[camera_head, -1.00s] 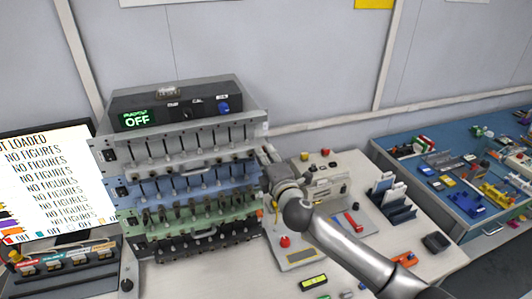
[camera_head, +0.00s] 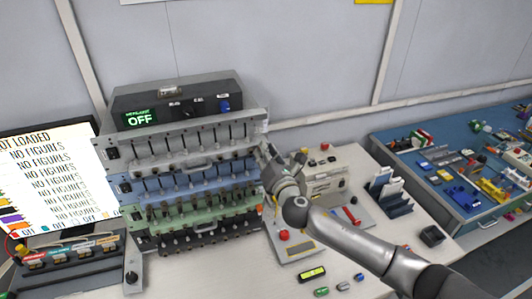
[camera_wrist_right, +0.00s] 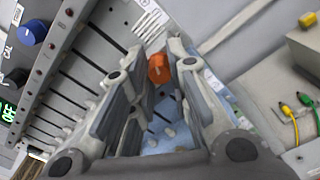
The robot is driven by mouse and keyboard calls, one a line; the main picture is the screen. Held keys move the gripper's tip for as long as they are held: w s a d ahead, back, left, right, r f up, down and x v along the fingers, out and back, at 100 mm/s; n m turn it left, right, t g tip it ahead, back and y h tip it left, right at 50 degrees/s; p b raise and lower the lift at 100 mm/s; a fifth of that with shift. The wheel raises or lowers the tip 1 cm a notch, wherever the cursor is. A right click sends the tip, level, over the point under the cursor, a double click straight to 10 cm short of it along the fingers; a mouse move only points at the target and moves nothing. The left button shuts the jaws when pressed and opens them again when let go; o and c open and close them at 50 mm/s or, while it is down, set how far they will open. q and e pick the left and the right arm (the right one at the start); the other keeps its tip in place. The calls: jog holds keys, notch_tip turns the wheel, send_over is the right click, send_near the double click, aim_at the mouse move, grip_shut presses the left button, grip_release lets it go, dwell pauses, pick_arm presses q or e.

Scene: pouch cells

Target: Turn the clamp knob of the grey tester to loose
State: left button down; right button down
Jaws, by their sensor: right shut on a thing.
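The rack of testers stands at the centre left in the head view, with a grey tester (camera_head: 190,140) at the top and blue, green and black ones below. My right gripper (camera_head: 267,158) is at the rack's right end in the head view, hiding part of it. In the right wrist view an orange clamp knob (camera_wrist_right: 158,68) sits between the fingertips of this gripper (camera_wrist_right: 152,62), which is shut on it. A pale line mark shows on the knob's face. I cannot tell for certain which tester bears the knob. My left gripper is not in view.
A black box (camera_head: 180,103) reading OFF stands on the rack. A screen (camera_head: 50,180) is at the left. A bench device with a red button (camera_head: 284,234) and a blue card holder (camera_head: 390,198) are at the right. A blue table (camera_head: 450,150) stands further right.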

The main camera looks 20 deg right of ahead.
jog(key=shift+n, duration=0.9)
jog(key=shift+f, duration=0.1)
jog(key=c, duration=1.3)
grip_release()
jog(key=s, duration=1.2)
jog(key=shift+d, duration=0.2)
